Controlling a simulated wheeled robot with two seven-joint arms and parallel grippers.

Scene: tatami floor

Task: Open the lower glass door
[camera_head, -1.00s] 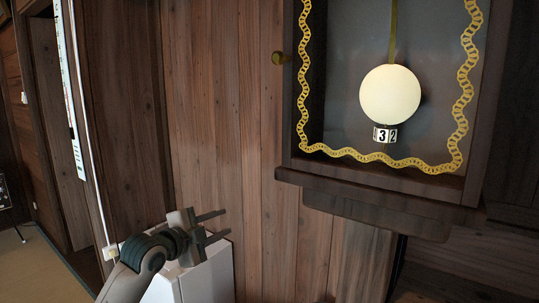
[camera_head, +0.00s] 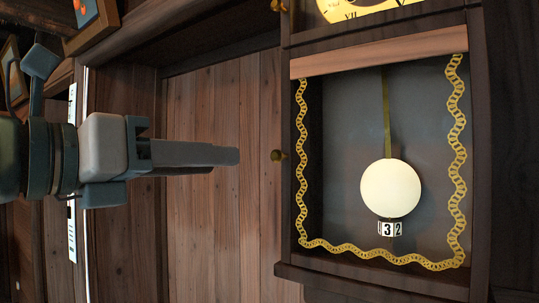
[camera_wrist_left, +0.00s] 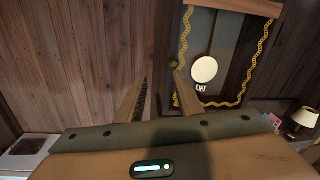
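The lower glass door (camera_head: 340,110) of the wall clock has a gold wavy border, and a pale round pendulum (camera_head: 391,187) shows through it. The door looks closed. Its small brass knob (camera_head: 278,155) sticks out on the left side of the frame. The glass door also shows in the left wrist view (camera_wrist_left: 228,60). My left gripper (camera_head: 238,156) points right at about the knob's height, with its tips left of the knob and apart from it. In the left wrist view its two fingers (camera_wrist_left: 160,76) are spread with nothing between them. My right gripper is not in view.
The clock's upper door has another brass knob (camera_head: 278,6) and part of a yellow dial (camera_head: 368,9). A plank wall (camera_head: 220,95) lies behind my left gripper. A lamp (camera_wrist_left: 303,119) stands at the right in the wrist view, and a white box (camera_wrist_left: 28,150) at lower left.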

